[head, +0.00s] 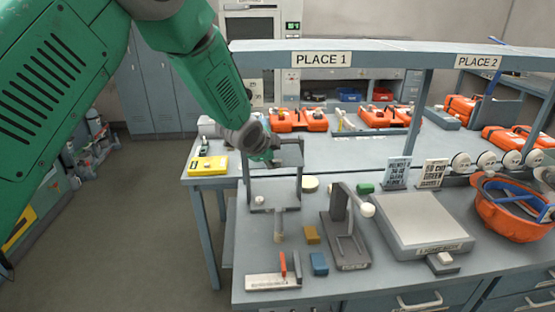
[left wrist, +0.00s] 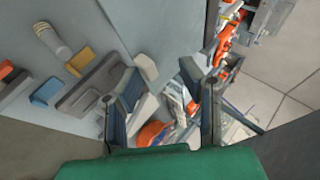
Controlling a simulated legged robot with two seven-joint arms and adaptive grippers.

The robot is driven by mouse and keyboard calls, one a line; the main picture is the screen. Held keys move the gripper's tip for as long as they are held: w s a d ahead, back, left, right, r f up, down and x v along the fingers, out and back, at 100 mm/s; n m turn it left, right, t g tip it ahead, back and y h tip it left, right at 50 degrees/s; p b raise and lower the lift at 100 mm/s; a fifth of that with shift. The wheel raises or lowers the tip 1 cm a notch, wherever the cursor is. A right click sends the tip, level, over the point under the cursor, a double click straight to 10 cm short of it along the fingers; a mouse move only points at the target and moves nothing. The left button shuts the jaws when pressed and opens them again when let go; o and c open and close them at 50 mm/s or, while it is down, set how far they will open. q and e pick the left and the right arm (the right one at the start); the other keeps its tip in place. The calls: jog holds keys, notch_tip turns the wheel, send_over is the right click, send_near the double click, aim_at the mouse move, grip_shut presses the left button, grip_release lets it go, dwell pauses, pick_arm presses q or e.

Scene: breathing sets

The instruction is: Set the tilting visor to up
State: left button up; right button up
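A grey upright frame (head: 299,180) stands on a short post at the left of the near bench. It looks like the tilting visor, but I cannot tell for sure, nor read its setting. A white knob (head: 259,200) shows low on its left. My left gripper (head: 269,156) is at the frame's upper left, partly hidden by my wrist; I cannot tell whether it touches. In the left wrist view my left gripper (left wrist: 167,110) has its two fingers well apart, with nothing clearly held between them. My right gripper is not in view.
A grey lever stand (head: 346,240), a light box (head: 422,225) and an orange helmet-like bowl (head: 512,218) stand to the right. Small blocks, including a blue one (head: 319,264), lie in front. An overhead shelf (head: 400,50) spans the bench.

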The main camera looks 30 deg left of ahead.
pick_arm(q)
jog(key=v, duration=1)
jog(key=shift+s+d, duration=0.15)
jog(key=shift+s, duration=0.15)
jog(key=shift+f, duration=0.15)
